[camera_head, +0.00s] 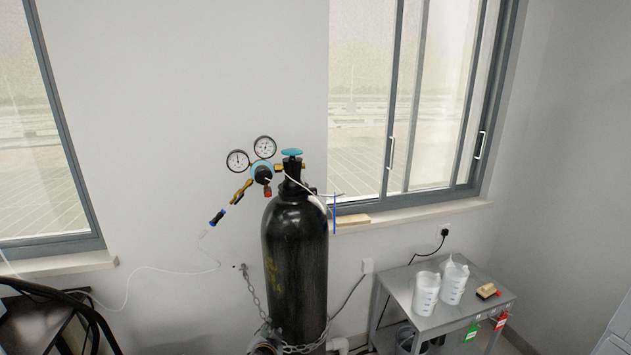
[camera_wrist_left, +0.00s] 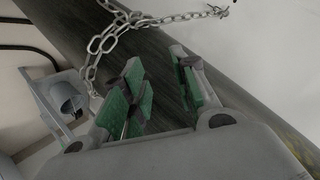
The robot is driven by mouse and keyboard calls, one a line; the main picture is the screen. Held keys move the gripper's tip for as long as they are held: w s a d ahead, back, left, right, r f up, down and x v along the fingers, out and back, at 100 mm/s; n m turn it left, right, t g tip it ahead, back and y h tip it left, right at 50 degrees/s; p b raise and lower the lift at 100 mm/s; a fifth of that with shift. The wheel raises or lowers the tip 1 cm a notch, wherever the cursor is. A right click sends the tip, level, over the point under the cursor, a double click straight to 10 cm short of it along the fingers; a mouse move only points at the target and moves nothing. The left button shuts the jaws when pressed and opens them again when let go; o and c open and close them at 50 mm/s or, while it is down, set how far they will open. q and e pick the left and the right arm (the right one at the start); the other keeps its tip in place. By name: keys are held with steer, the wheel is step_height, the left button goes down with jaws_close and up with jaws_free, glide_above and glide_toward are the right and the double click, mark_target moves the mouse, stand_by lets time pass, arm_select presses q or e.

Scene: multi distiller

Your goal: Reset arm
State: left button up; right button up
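In the left wrist view, my left gripper (camera_wrist_left: 165,92) shows two fingers with green pads, spread apart with nothing between them. Behind them lie the dark body of the gas cylinder and a metal chain (camera_wrist_left: 108,32). I cannot tell how far the fingers are from the cylinder. In the head view, the tall black gas cylinder (camera_head: 296,245) stands upright against the wall, the chain (camera_head: 256,296) around its lower part. My right gripper is in neither view.
A regulator with two round gauges (camera_head: 264,147) and a blue valve knob (camera_head: 291,152) top the cylinder. A grey metal table (camera_head: 405,290) at the right bears two white beakers (camera_head: 426,291). Dark hoses (camera_head: 50,292) curve at the lower left. Thin tubing hangs along the wall.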

arm_select(q)
steer(key=s+a+f+n+g, duration=0.1)
steer(key=s+a+f+g, duration=0.1)
steer(key=s+f, duration=0.7)
steer(key=s+a+f+g+h, duration=0.15)
steer(key=s+f, duration=0.35)
steer(key=f, duration=0.8)
steer(key=s+a+f+n+g+y, duration=0.1)
steer(key=s+f+g, duration=0.1)
steer(key=s+f, duration=0.7)
steer(key=s+a+f+n+g, duration=0.1)
steer(key=s+a+f, duration=0.2)
steer(key=s+f, duration=0.3)
steer(key=s+a+f+n+g, duration=0.1)
steer(key=s+f, duration=0.5)
steer(key=s, duration=1)
steer(key=s+a+f+n+g, duration=0.1)
steer(key=s+a+f+g, duration=0.2)
steer(key=s, duration=0.8)
step_height(320, 180, down, 4)
steer(key=shift+s+a+n, duration=0.3)
steer(key=shift+s+a, duration=0.1)
steer(key=shift+a, duration=0.7)
